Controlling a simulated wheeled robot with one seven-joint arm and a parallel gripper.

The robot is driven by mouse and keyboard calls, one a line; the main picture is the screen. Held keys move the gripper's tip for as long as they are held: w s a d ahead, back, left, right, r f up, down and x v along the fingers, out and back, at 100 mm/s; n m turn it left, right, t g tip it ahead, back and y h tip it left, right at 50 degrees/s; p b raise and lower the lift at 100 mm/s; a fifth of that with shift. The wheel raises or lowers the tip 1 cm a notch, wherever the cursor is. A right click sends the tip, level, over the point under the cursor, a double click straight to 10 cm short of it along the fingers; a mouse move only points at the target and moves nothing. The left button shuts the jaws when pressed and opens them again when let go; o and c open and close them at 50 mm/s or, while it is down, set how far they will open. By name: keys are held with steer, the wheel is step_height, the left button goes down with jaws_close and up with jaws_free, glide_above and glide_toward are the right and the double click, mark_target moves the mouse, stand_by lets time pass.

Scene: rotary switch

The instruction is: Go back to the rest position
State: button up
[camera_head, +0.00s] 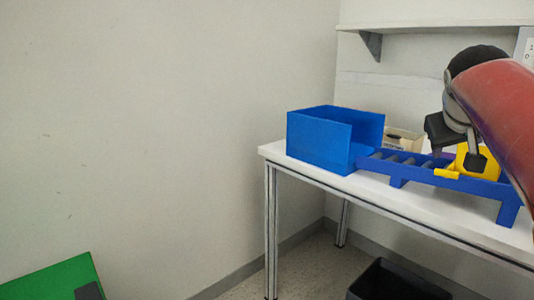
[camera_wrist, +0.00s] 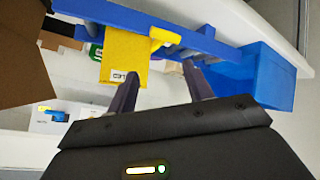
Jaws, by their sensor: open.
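My gripper (camera_head: 457,150) is at the right of the head view, over the blue roller rack on the table. In the wrist view its two dark fingers (camera_wrist: 160,70) stand apart with nothing held between them. A yellow bin (camera_wrist: 126,48) with a white label is just beyond the fingers. In the head view the yellow bin (camera_head: 488,160) sits on the blue rack (camera_head: 400,170), partly hidden behind my gripper. I cannot tell from the head view whether a finger touches the bin. No rotary switch can be made out clearly.
A large blue bin (camera_head: 318,142) stands at the left end of the white table (camera_head: 330,177). A beige box (camera_head: 403,141) is behind the rack. A shelf (camera_head: 440,26) is on the wall above. A black container (camera_head: 395,283) and green object (camera_head: 50,280) are lower down.

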steer(key=s+a+f+y, duration=0.2)
steer(key=s+a+f, duration=0.2)
steer(key=a+f, duration=0.2)
steer(key=s+a+f+n+y, duration=0.1)
steer(key=s+a+f+y, duration=0.1)
steer(key=s+a+f, duration=0.2)
step_height(320, 180, down, 3)
steer(key=a, duration=0.3)
steer(key=shift+s+g, duration=0.3)
steer(key=shift+s, duration=0.1)
steer(key=shift+n+g+y, duration=0.3)
steer(key=shift+g+y, duration=0.5)
steer(key=shift+y, duration=0.1)
steer(key=s+a+f, duration=0.3)
steer(key=f, duration=0.1)
steer(key=s+a+f, duration=0.3)
steer(key=s+f, duration=0.1)
steer(key=f, duration=0.1)
steer(key=s+a+f, duration=0.3)
steer(key=f, duration=0.2)
steer(key=shift+s, duration=0.35)
steer(key=shift+c, duration=0.3)
